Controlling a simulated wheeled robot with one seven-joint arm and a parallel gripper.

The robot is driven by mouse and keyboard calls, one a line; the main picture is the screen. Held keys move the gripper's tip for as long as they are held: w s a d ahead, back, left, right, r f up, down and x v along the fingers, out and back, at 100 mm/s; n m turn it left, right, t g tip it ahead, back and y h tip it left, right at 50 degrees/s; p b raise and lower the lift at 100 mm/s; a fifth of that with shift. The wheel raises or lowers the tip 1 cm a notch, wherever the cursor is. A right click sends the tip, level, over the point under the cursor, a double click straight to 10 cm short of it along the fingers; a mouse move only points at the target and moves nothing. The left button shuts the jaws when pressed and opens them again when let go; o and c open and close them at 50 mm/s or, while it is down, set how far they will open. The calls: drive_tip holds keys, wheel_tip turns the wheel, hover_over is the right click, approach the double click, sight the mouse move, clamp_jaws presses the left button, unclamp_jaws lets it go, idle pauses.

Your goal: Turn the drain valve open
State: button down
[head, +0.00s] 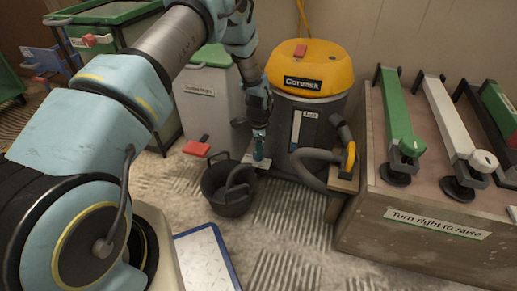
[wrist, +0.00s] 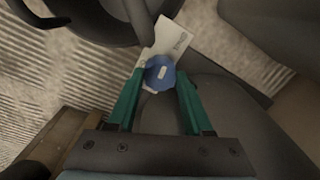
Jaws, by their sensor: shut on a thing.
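The drain valve shows in the wrist view as a round blue knob (wrist: 160,72) with a small white mark on its face. My gripper (wrist: 160,82) has its two teal fingers on either side of the knob, shut on it. In the head view my gripper (head: 260,155) points down at the lower left front of the yellow-topped vacuum (head: 312,75). The knob is mostly hidden there by the fingers. A pale printed plate (wrist: 172,38) lies behind the knob. Whether the valve is open or closed I cannot tell.
A black bucket (head: 228,200) stands on the floor just left of my gripper. A grey hose (head: 312,172) curves at the vacuum's front. A wooden bench (head: 410,235) with clamp-like levers stands at right. A blue-edged tray (head: 205,260) lies in front.

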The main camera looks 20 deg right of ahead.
drive_tip(key=n+p, duration=0.2)
drive_tip(key=n, duration=0.2)
drive_tip(key=shift+r+n, duration=0.15)
drive_tip(key=shift+n, duration=0.15)
drive_tip(key=n+p, duration=0.1)
drive_tip(key=n, duration=0.2)
drive_tip(key=shift+n, duration=0.3)
drive_tip(key=n+p, duration=0.1)
drive_tip(key=n, duration=0.3)
drive_tip(key=shift+n+p, duration=0.45)
drive_tip(key=shift+n, duration=1.55)
drive_tip(key=shift+c, duration=1.5)
unclamp_jaws()
